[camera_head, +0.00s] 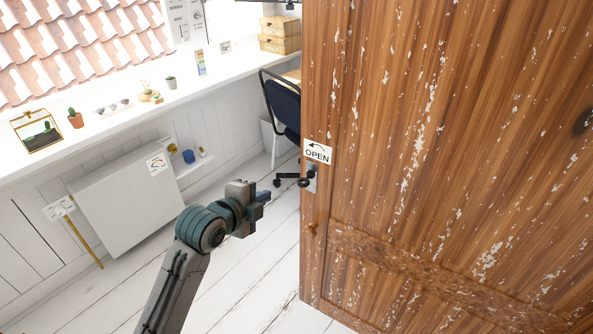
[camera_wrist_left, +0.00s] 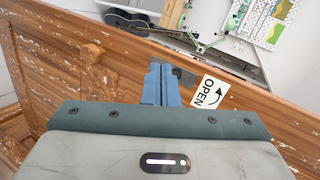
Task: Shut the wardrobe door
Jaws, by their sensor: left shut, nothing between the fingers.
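The wardrobe door (camera_head: 400,120) is brown wood with flaking white paint and stands ajar, filling the right of the head view. It also crosses the left wrist view (camera_wrist_left: 70,62) at a slant. A white OPEN sign (camera_head: 317,152) with an arrow sits on its left edge, above a dark handle (camera_head: 306,182) on a metal plate. The sign also shows in the left wrist view (camera_wrist_left: 209,94). My left gripper (camera_head: 264,196) is shut and empty, just left of the handle and seemingly apart from the door. Its fingers (camera_wrist_left: 161,84) are together in the left wrist view. My right gripper is out of view.
A white sill (camera_head: 130,105) with a cactus pot (camera_head: 75,119), a glass terrarium (camera_head: 37,130) and other small things runs along the left. A white panel (camera_head: 135,205) stands below it. A dark chair (camera_head: 283,105) is behind the door's edge. White floorboards (camera_head: 250,280) are clear.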

